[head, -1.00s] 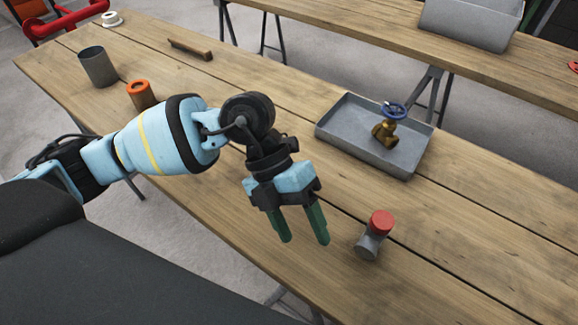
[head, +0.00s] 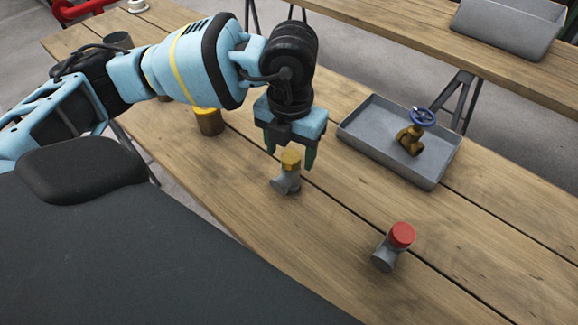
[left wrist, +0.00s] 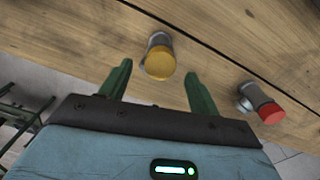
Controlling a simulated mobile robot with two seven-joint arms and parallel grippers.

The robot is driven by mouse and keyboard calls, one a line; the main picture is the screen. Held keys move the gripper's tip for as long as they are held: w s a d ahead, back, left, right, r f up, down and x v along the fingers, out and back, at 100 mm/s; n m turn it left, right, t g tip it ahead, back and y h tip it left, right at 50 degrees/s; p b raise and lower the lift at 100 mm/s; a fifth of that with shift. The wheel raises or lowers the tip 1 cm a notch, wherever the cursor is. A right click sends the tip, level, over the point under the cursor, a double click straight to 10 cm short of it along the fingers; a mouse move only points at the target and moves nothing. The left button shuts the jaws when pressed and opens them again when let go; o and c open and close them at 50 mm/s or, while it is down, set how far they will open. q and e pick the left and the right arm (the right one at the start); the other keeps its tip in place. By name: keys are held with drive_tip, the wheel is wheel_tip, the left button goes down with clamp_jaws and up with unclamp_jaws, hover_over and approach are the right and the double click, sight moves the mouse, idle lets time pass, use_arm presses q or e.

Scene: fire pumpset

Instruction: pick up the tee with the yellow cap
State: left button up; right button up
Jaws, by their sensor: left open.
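The tee with the yellow cap (head: 288,178) stands on the wooden table in the head view, a grey fitting with its yellow cap on top. It also shows in the left wrist view (left wrist: 159,57), lying between and just beyond the fingertips. The fingers do not appear to touch the tee. A similar tee with a red cap (head: 394,246) stands to the right, also in the left wrist view (left wrist: 261,103). My right gripper is not in view.
A grey tray (head: 365,143) holding a brass valve with a blue handwheel (head: 415,130) lies to the right of the gripper. A brown cylinder with a yellow top (head: 208,120) stands to the left. The table front is clear between the two tees.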

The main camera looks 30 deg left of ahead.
sight(290, 158)
use_arm(q)
drive_tip(key=shift+w+a+f, duration=0.1)
drive_tip(key=shift+w+f, duration=0.05)
drive_tip(key=shift+f, duration=2.45)
drive_tip(key=shift+c, duration=0.4)
drive_tip(key=c, duration=1.2)
